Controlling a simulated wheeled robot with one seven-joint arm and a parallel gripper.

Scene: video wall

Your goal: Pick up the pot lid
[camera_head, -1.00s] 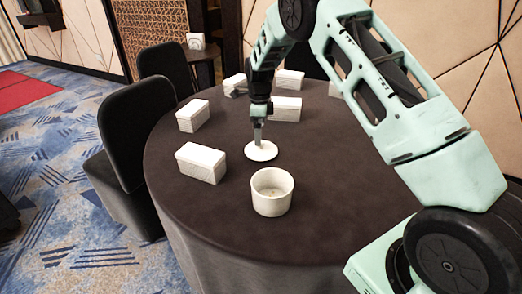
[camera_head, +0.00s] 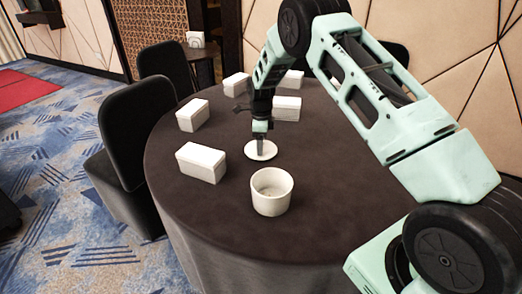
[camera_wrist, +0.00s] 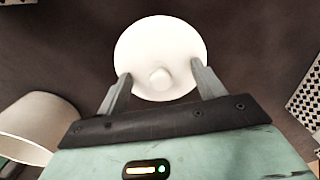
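The pot lid (camera_head: 252,152) is a white disc lying on the dark round table, behind the white pot (camera_head: 272,192). In the wrist view the lid (camera_wrist: 160,45) shows whole, with a round knob (camera_wrist: 159,77) at its centre. My gripper (camera_head: 260,150) points down over the lid. In the wrist view its two fingers (camera_wrist: 160,75) are spread apart, one on each side of the knob, with clear gaps and nothing between them but the knob. I cannot tell how high the fingertips are above the lid. Part of the pot (camera_wrist: 35,125) shows at the lower left there.
White boxes stand on the table (camera_head: 330,215): one at the left front (camera_head: 202,162), one behind it (camera_head: 193,115) and several at the back, one (camera_head: 286,108) close behind my gripper. The table's right front is clear. Black chairs (camera_head: 130,130) stand on the left.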

